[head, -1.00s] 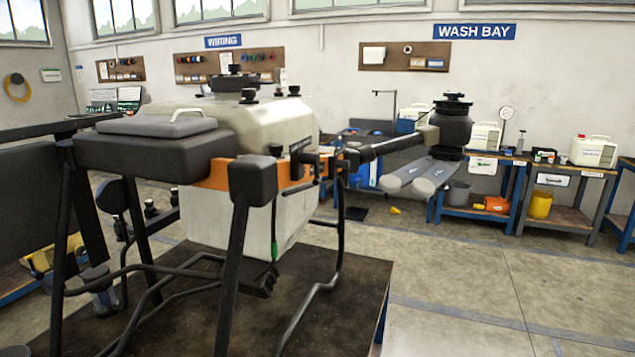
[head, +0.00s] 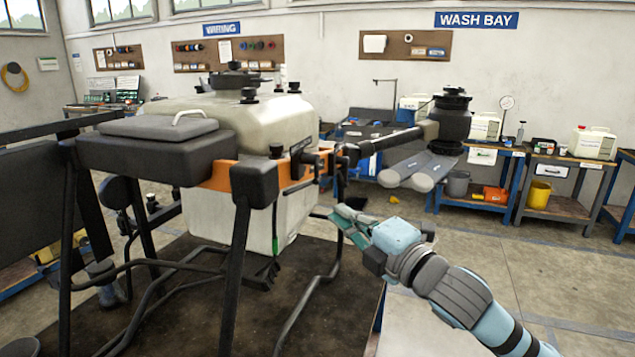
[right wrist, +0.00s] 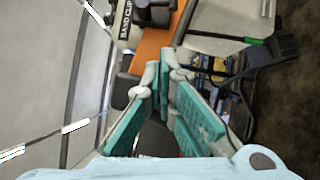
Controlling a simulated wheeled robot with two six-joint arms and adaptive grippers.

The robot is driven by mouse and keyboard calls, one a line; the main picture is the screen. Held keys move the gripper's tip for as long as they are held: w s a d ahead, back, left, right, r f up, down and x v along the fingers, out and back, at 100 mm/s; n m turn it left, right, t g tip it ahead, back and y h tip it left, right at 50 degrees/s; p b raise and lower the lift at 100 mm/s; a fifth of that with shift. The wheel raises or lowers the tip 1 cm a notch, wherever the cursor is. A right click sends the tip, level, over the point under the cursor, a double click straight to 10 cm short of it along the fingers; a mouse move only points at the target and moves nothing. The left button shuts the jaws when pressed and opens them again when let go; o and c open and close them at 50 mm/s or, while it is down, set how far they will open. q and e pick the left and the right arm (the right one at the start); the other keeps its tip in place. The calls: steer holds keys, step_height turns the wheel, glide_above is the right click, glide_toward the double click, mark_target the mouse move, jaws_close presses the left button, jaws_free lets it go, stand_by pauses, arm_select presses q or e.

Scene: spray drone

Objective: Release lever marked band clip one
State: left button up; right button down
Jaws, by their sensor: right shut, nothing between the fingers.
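The spray drone stands on a dark-topped table, with a pale tank (head: 255,125) and an orange frame band (head: 218,177). In the right wrist view a label reading "BAND CLIP" (right wrist: 123,20), its number cut off, sits beside the orange band (right wrist: 153,45). A black clip part (right wrist: 154,12) is next to the label at the top edge; I cannot tell whether it is the lever. My right gripper (head: 343,213) is shut and empty, below and right of the band, apart from it. Its teal fingers also show in the right wrist view (right wrist: 163,82). My left gripper is not in view.
A black drone arm (head: 385,143) with a motor (head: 450,120) reaches right above my right gripper. Black landing-gear tubes (head: 312,300) stand left of it. Blue workbenches (head: 475,195) line the back wall. The floor at right is open.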

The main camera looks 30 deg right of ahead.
steer(key=p, duration=0.2)
glide_toward(318, 183)
steer(key=w+a+r, duration=0.2)
steer(key=w+a, duration=0.2)
steer(key=a, duration=0.1)
steer(key=w, duration=0.1)
steer(key=w+d, duration=0.1)
steer(key=shift+w+d+r, duration=0.15)
steer(key=shift+w+d, duration=0.15)
steer(key=shift+w, duration=0.05)
steer(key=shift+w+d, duration=0.2)
steer(key=shift+d, duration=0.1)
steer(key=shift+a, duration=0.1)
steer(key=shift+w, duration=0.1)
steer(key=shift+d+f, duration=0.2)
